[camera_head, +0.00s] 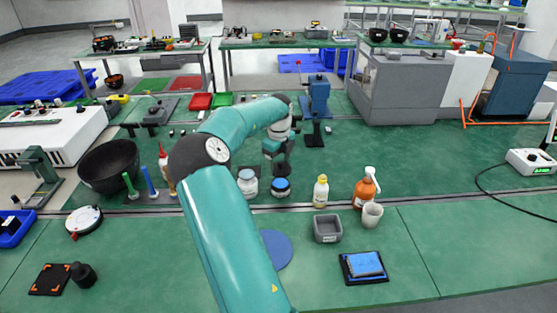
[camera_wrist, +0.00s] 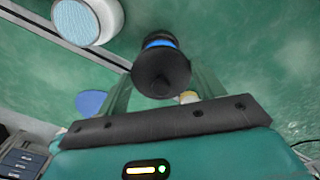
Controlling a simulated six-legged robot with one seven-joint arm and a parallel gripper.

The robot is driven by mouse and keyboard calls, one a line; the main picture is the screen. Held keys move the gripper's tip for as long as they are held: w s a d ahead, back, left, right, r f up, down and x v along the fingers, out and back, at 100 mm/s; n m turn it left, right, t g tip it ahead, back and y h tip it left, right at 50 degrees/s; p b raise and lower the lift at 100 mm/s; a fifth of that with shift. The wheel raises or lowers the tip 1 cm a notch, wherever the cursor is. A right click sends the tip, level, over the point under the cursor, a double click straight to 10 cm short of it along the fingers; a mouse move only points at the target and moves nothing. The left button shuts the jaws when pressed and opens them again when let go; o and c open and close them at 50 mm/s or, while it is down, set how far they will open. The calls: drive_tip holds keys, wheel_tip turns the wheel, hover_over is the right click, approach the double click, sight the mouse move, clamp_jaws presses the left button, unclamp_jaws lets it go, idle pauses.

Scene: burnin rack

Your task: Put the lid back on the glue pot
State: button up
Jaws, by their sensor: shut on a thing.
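In the wrist view, my gripper (camera_wrist: 160,92) is shut on a dark round piece (camera_wrist: 161,74), which I take to be the lid. A blue band shows just past it; I cannot tell whether that belongs to the held piece or to something beneath. The gap between lid and pot is too small to judge. A white jar (camera_head: 248,183) stands left of the pot. A white jar with a pale blue top also shows in the wrist view (camera_wrist: 88,20).
A yellow bottle (camera_head: 321,190), an orange pump bottle (camera_head: 366,188) and a pale cup (camera_head: 372,215) stand to the right. A grey bin (camera_head: 327,228) and blue disc (camera_head: 275,250) lie nearer. A black bowl (camera_head: 108,165) is left.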

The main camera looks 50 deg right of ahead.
drive_tip(key=shift+f, duration=2.45)
drive_tip(key=shift+f, duration=0.15)
idle(0.3)
drive_tip(key=o, duration=1.2)
drive_tip(key=shift+r, duration=3.5)
clamp_jaws()
